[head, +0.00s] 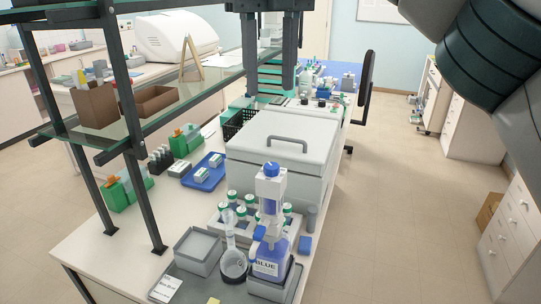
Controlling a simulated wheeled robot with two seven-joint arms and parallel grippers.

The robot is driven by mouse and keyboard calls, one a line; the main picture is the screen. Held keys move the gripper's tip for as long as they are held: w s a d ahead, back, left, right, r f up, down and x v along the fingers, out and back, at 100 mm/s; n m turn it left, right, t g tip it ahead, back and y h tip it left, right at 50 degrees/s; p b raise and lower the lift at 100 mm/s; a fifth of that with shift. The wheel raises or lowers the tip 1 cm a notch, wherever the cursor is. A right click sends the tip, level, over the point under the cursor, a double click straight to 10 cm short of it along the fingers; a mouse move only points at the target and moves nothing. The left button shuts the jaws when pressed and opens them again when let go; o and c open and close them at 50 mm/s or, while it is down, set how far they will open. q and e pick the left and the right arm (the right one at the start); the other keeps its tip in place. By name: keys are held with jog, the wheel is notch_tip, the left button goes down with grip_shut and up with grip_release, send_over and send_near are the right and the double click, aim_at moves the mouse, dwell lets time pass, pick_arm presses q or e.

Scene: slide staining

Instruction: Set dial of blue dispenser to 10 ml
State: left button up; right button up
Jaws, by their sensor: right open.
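The blue dispenser (271,188) is a white and clear bottle-top unit with a blue cap. It stands upright on a bottle labelled "BLUE" at the front of the bench, in a grey tray. A small blue knob-like part shows on its left side; the dial's setting is too small to read. My right gripper (270,91) hangs from the top edge of the view with its two dark fingers apart, pointing down. It appears empty, and shows above and apart from the dispenser. My left gripper is out of view.
Several green-capped bottles (232,196) stand close behind the dispenser. A grey open box (199,251) and a round dark-rimmed vessel (233,265) stand to its left. A large white lidded box (278,150) is behind. A glass shelf (190,88) overhangs the left side. The floor at right is open.

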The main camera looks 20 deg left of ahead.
aim_at(270, 164)
notch_tip(270, 164, down, 16)
jog(key=p, duration=0.3)
dwell(0.4)
jog(key=c, duration=1.1)
